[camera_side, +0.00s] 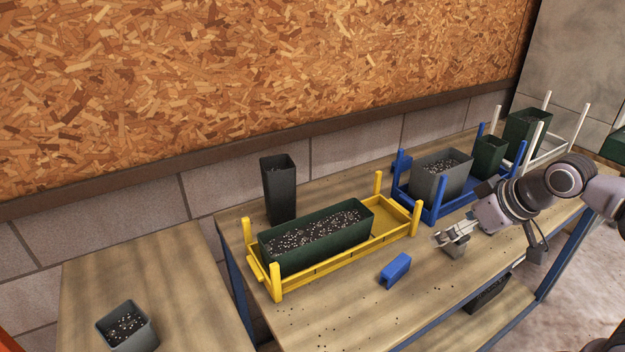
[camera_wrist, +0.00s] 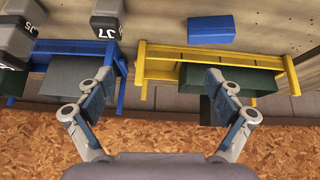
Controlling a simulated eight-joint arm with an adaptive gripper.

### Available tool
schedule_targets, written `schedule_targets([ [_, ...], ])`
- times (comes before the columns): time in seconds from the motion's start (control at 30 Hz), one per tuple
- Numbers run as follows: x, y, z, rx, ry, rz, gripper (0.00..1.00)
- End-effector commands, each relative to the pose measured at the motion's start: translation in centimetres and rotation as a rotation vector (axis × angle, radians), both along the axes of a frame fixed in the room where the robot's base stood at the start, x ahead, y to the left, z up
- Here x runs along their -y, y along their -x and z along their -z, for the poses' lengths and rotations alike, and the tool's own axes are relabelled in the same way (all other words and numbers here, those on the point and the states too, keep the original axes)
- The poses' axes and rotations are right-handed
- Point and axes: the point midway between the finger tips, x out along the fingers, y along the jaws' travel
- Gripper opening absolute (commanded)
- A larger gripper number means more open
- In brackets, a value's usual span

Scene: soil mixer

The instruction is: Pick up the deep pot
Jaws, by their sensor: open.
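The deep pot (camera_side: 278,190) is a tall, narrow, dark grey pot. It stands upright on the bench at the back, behind the yellow rack (camera_side: 341,267), in the side view.
A blue rack (camera_side: 432,213) holds a grey pot and a green pot. A blue block (camera_side: 396,270) lies in front. Numbered grey weights (camera_wrist: 107,17) show in the wrist view.

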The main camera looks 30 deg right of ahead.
Motion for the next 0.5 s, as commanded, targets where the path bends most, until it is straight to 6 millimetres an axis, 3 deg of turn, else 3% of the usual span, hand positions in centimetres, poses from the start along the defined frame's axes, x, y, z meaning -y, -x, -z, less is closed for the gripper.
schedule_targets([
  [0.27,5.2,-5.8,-5.5,-0.102,0.262,-0.213,0.92],
  [0.5,11.5,-11.0,-8.9,-0.243,0.480,-0.448,0.92],
])
